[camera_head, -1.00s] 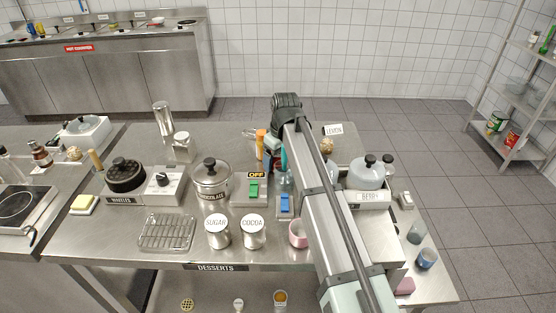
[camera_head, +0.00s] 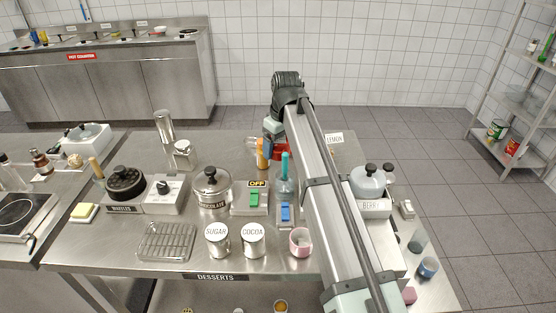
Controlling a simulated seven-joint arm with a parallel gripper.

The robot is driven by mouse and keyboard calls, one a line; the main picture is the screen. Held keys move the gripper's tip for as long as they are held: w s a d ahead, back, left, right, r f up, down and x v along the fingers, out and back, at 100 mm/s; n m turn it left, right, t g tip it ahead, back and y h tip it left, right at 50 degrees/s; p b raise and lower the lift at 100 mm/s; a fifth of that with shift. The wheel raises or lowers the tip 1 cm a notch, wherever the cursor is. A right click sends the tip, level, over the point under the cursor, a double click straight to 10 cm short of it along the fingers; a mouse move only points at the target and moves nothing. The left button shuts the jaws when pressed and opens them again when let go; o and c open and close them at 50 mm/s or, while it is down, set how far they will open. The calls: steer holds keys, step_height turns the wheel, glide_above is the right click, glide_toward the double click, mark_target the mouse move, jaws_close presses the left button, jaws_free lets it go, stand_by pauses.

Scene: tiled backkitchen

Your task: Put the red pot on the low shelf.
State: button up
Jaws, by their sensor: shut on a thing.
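My gripper (camera_head: 273,138) is beyond the far end of my raised arm, over the back of the desserts table. A red thing (camera_head: 281,149) shows just below it, partly hidden by my arm; it looks like the red pot held in the shut jaws. The fingertips are mostly hidden. A metal rack (camera_head: 522,105) stands at the right, with a low shelf (camera_head: 522,165) near the floor holding a green-and-white can (camera_head: 495,130) and a red can (camera_head: 513,137). Another low surface (camera_head: 215,300) shows under the table's front edge.
The steel table (camera_head: 120,235) is crowded: a waffle iron (camera_head: 126,180), chocolate pot (camera_head: 211,192), sugar and cocoa tins (camera_head: 218,241), a pink cup (camera_head: 300,242) and a berry dispenser (camera_head: 370,185). Floor between table and rack is clear.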

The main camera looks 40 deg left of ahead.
step_height(320, 180, up, 10)
steer(key=shift+f, duration=0.1)
steer(key=w+d+f+m, duration=0.3)
steer(key=w+d, duration=0.4)
steer(key=d, duration=0.3)
steer(key=w+d+f+m+t, duration=0.1)
steer(key=w+d+f+m, duration=0.15)
steer(key=w+d, duration=0.6)
steer(key=w+d+f+m, duration=0.3)
steer(key=w+d+f, duration=0.15)
steer(key=d, duration=0.75)
steer(key=d+f+m, duration=0.3)
steer(key=d+f, duration=0.1)
steer(key=d, duration=0.9)
steer(key=s+d+f+m+h, duration=0.1)
steer(key=d+f+m, duration=0.2)
steer(key=d, duration=1)
steer(key=s+d+f+m, duration=0.1)
steer(key=d+f+m, duration=0.2)
steer(key=d, duration=1.1)
step_height(320, 180, down, 3)
steer(key=shift+f+t+h, duration=0.1)
steer(key=shift+t+h, duration=0.3)
steer(key=shift+s+a+m, duration=0.1)
steer(key=shift+m, duration=0.15)
